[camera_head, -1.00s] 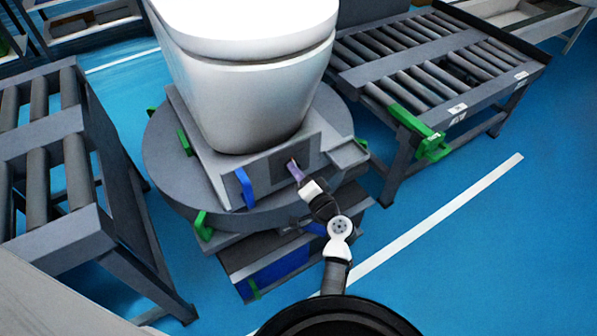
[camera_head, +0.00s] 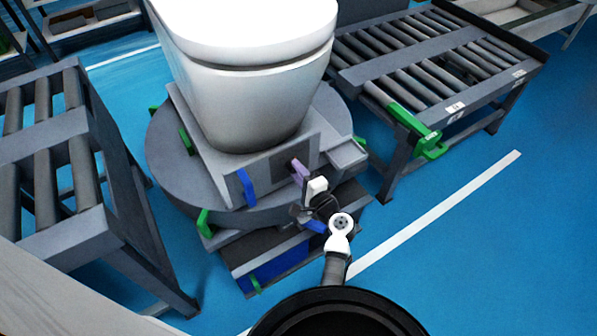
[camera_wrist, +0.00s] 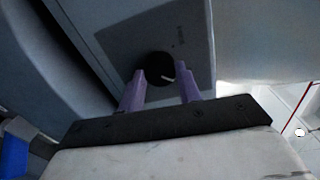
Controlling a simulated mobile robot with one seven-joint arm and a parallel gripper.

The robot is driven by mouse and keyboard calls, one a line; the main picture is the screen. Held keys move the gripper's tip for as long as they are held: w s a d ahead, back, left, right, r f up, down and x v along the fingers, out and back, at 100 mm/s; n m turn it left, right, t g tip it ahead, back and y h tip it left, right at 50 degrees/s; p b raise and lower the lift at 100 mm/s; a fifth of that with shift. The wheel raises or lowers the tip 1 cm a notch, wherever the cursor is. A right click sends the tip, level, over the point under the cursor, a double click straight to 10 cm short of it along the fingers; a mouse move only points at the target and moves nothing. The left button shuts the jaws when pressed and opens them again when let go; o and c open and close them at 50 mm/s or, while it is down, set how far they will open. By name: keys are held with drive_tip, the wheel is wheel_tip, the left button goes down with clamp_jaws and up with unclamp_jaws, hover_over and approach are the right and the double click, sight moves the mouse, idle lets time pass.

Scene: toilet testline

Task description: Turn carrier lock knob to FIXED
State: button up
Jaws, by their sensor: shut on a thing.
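The carrier lock knob (camera_wrist: 159,68) is a round black knob with a white mark, on a dark plate on the front of the grey carrier (camera_head: 262,176). In the wrist view my gripper (camera_wrist: 162,86) has its purple fingers on either side of the knob, shut on it. In the head view my gripper (camera_head: 296,165) reaches the carrier's front face, and the knob is hidden there behind the fingers. The white mark on the knob slants down to the right. The lettering near the knob is too small to read.
A white toilet (camera_head: 245,90) stands on the carrier, on a round grey turntable (camera_head: 170,185). A blue handle (camera_head: 246,187) is left of the knob. Roller conveyors stand at the left (camera_head: 45,165) and right (camera_head: 440,60). Blue floor is free at the right.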

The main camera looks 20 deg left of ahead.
idle(0.3)
drive_tip(key=o, duration=1)
drive_tip(key=shift+s+d, duration=0.1)
drive_tip(key=shift+d, duration=0.05)
